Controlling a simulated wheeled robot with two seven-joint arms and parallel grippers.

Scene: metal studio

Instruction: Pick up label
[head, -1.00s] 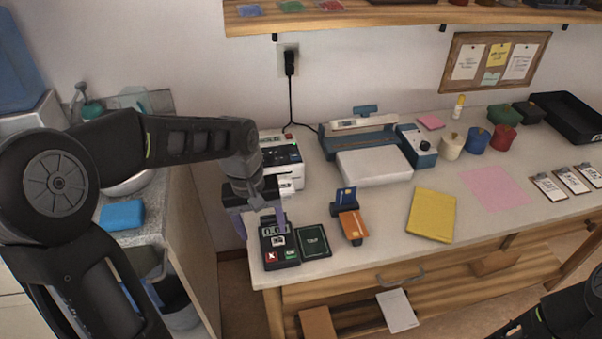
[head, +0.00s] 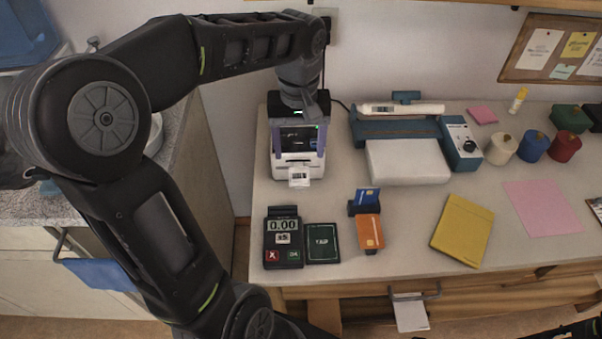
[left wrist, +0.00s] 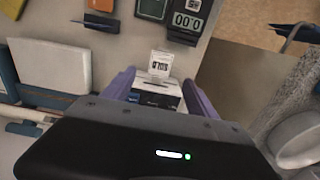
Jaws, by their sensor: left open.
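A small white printed label (head: 299,176) sticks out of the front of the white and dark label printer (head: 297,150) at the back left of the table. In the left wrist view the label (left wrist: 161,62) lies just beyond and between my fingertips, with dark print on it. My left gripper (head: 299,148) is open over the printer, with one purple finger on each side of it. The left wrist view shows the open fingers (left wrist: 159,78) with nothing held between them. A dark part of my right arm shows at the bottom right edge; its jaws cannot be made out.
A payment terminal (head: 283,250) with a "$5" tag and a dark green pad (head: 322,243) lie in front of the printer. A card stand (head: 367,225) and a blue and white sealer (head: 405,160) are to the right. A yellow envelope (head: 462,230) lies further right.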

